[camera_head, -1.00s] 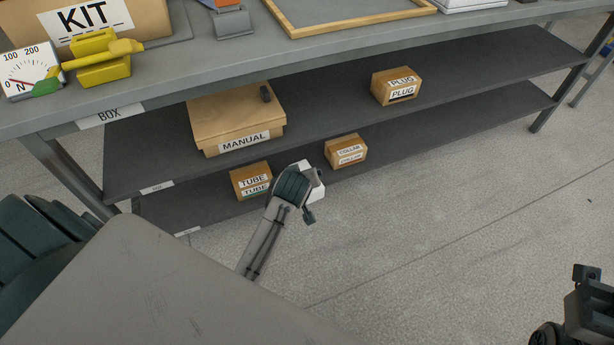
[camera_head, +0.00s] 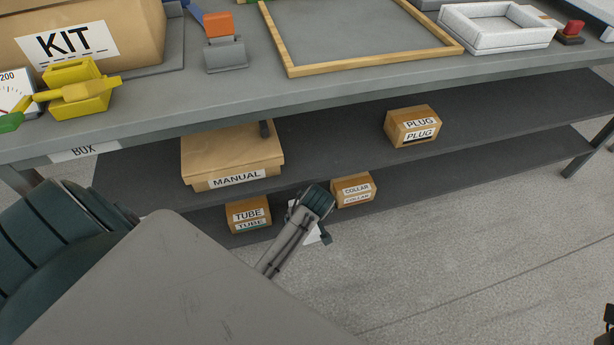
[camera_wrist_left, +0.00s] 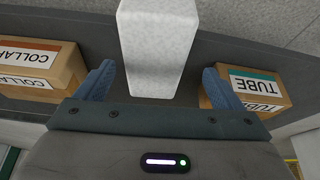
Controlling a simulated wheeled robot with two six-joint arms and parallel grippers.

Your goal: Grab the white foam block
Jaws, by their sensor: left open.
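The white foam block (camera_wrist_left: 158,45) shows in the left wrist view as a speckled white block standing between my left gripper's fingers. My left gripper (camera_wrist_left: 158,78) is open, with a blue-grey finger on each side of the block and a visible gap to each. In the head view my left gripper (camera_head: 316,203) is at the lower shelf between the TUBE and COLLAR boxes. It hides most of the block, and only a white piece (camera_head: 313,236) shows beside it. Only a dark sliver, likely of my right arm, shows at the right edge; its fingers are not visible.
The TUBE box (camera_head: 248,214) and COLLAR box (camera_head: 353,189) stand close on either side on the lower shelf (camera_head: 460,172). The MANUAL box (camera_head: 232,158) and PLUG box (camera_head: 413,126) are on the shelf above. A white tray (camera_head: 497,25) lies on the bench top. Floor in front is clear.

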